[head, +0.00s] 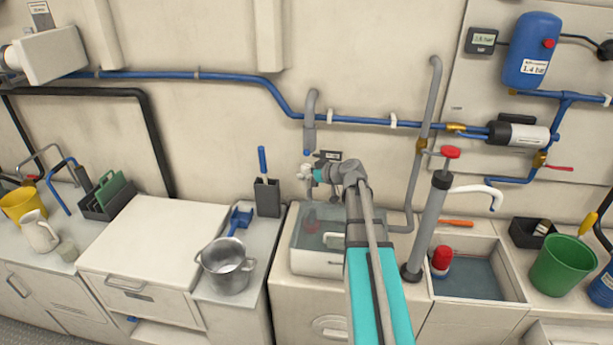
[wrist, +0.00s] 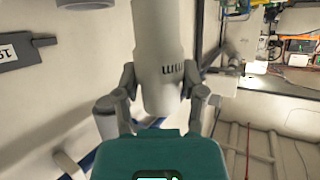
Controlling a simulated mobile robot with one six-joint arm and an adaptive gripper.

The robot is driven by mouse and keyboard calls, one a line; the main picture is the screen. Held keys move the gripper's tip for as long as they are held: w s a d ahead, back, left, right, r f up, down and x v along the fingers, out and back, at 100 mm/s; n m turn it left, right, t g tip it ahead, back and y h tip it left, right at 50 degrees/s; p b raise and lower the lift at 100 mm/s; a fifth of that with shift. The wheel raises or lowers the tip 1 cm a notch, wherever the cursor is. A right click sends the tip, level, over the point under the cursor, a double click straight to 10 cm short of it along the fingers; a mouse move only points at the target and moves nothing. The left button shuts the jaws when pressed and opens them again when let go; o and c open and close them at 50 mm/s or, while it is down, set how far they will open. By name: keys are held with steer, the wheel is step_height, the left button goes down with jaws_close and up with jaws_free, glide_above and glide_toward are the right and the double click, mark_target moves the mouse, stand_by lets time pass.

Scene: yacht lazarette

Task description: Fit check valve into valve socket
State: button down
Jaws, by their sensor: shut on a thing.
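A pale grey cylinder, apparently the check valve (wrist: 160,45), stands between the fingers of my gripper (wrist: 158,84) in the wrist view. Dark marks show on its side. In the head view my gripper (head: 312,173) is near the back wall and shut on it; the valve is small there and mostly hidden. A grey hooked pipe (head: 310,108) comes down just above my gripper, with a small blue piece (head: 307,152) below its end. I cannot tell which part is the valve socket. A grey round end (wrist: 86,4) shows at the wrist view's top, apart from the valve.
A clear-sided basin (head: 308,262) stands below my gripper. A tall hand pump (head: 430,222) and a bent grey pipe (head: 418,150) rise to the right. A blue pipe (head: 240,78) runs along the wall. A small dark label plate (head: 330,155) is close behind my gripper.

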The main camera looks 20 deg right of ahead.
steer(key=shift+w+d, duration=0.7)
steer(key=shift+w, duration=0.35)
steer(key=shift+w+d, duration=0.7)
steer(key=shift+w, duration=0.35)
steer(key=shift+w+d, duration=0.7)
steer(key=shift+w, duration=0.35)
steer(key=shift+f+b, duration=1.5)
stand_by(0.3)
steer(key=shift+c, duration=0.5)
jaws_free()
steer(key=shift+s, duration=0.15)
stand_by(0.3)
